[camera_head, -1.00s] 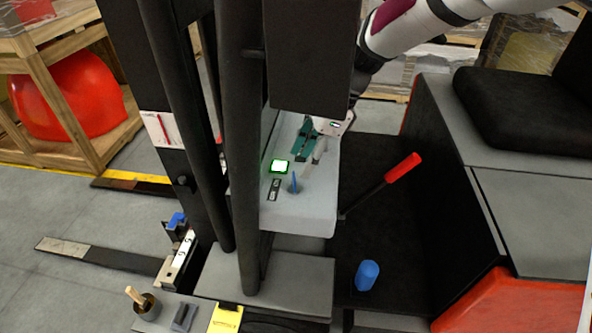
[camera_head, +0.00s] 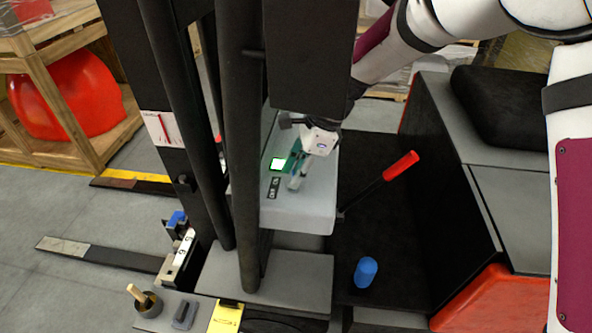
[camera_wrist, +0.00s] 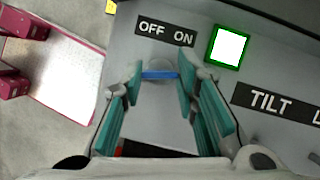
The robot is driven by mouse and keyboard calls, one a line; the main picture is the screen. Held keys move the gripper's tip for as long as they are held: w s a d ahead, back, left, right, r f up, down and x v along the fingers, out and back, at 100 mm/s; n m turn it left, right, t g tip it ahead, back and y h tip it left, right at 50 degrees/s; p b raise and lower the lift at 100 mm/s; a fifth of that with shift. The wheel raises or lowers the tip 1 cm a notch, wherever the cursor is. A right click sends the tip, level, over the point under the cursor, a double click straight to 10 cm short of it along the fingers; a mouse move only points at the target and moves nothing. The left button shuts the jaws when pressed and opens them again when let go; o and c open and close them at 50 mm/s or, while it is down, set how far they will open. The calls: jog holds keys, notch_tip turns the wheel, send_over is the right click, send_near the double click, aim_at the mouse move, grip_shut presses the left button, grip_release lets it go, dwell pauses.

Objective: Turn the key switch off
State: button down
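The blue key (camera_wrist: 160,75) of the key switch shows in the wrist view as a short blue bar lying crosswise, just below the "OFF ON" label (camera_wrist: 166,34). My gripper (camera_wrist: 161,70) has its teal fingers apart, one on each side of the key. The fingertips are close to the key's ends; I cannot tell whether they touch it. In the head view my gripper (camera_head: 294,181) is over the grey console (camera_head: 300,215) and hides the key. The label (camera_head: 273,188) shows just left of the fingers.
A green-framed lit screen (camera_wrist: 228,47) and a "TILT" label (camera_wrist: 272,101) are near the right finger. A red-handled lever (camera_head: 400,166) rises right of the console. A black mast post (camera_head: 243,180) stands close on the left. A blue knob (camera_head: 365,272) is below right.

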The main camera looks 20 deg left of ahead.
jog(key=shift+n, duration=0.3)
jog(key=n+b, duration=0.1)
jog(key=n+g+b, duration=0.1)
jog(key=shift+w+f+n+h, duration=0.1)
jog(key=shift+w+n+h, duration=0.1)
jog(key=shift+n+h, duration=0.1)
jog(key=n+g+h+b, duration=0.1)
jog(key=n+b, duration=0.1)
jog(key=n, duration=0.2)
jog(key=shift+a+n, duration=0.15)
jog(key=shift+n, duration=0.15)
jog(key=n+h+b, duration=0.1)
jog(key=n, duration=0.2)
jog(key=shift+a+g+h+b, duration=0.1)
jog(key=shift+g+h+b, duration=0.2)
jog(key=shift+h+b, duration=0.1)
jog(key=shift+n+h+b, duration=0.5)
jog(key=shift+n+h, duration=0.2)
jog(key=shift+n, duration=1.2)
jog(key=c, duration=1.2)
grip_release()
jog(key=shift+c, duration=0.2)
